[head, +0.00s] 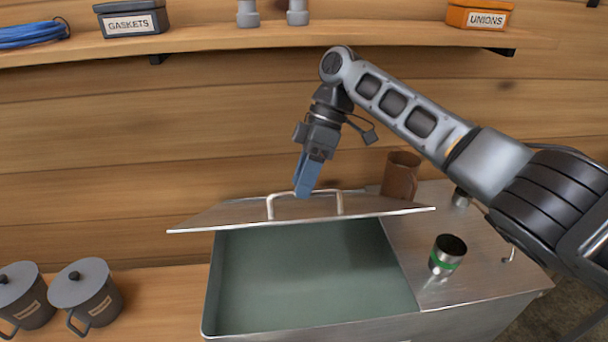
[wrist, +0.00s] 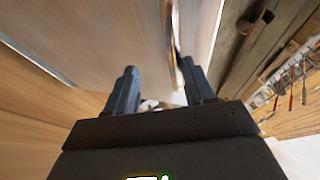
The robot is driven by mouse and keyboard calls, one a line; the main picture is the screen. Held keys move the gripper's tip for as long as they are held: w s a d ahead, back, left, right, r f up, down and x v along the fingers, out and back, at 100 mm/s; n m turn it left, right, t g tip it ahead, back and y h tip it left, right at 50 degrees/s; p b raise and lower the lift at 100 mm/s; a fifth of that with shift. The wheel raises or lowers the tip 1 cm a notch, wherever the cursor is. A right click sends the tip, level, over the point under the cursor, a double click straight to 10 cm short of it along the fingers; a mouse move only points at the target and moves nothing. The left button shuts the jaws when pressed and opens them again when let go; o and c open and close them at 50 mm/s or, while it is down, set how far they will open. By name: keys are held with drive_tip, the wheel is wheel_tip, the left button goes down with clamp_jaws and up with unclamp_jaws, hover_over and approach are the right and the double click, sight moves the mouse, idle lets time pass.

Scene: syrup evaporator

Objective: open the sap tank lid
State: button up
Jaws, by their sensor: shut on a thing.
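The sap tank lid (head: 220,213) is a flat metal sheet, swung up and tilted at the back of the tank. Its pale bar handle (head: 340,204) stands along the near edge. My gripper (head: 304,190) reaches down from above, its blue fingers shut on the handle bar. The sap tank (head: 315,275) stands open below, showing an empty-looking grey-green inside. In the wrist view my gripper's fingers (wrist: 160,90) stand somewhat apart, and the lid (wrist: 140,35) fills much of the top. The grip itself is hard to make out there.
Two lidded grey pots (head: 88,295) are at left. A shelf (head: 250,37) with boxes runs above my arm.

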drive_tip(key=shift+w+r, duration=0.1)
drive_tip(key=shift+r, duration=0.05)
drive_tip(key=shift+r, duration=0.2)
idle(0.4)
drive_tip(key=shift+r, duration=0.25)
drive_tip(key=s+d+r, duration=0.4)
drive_tip(key=d+r, duration=0.6)
drive_tip(key=d, duration=0.1)
drive_tip(key=shift+s+r+b, duration=0.15)
drive_tip(key=shift+b, duration=0.3)
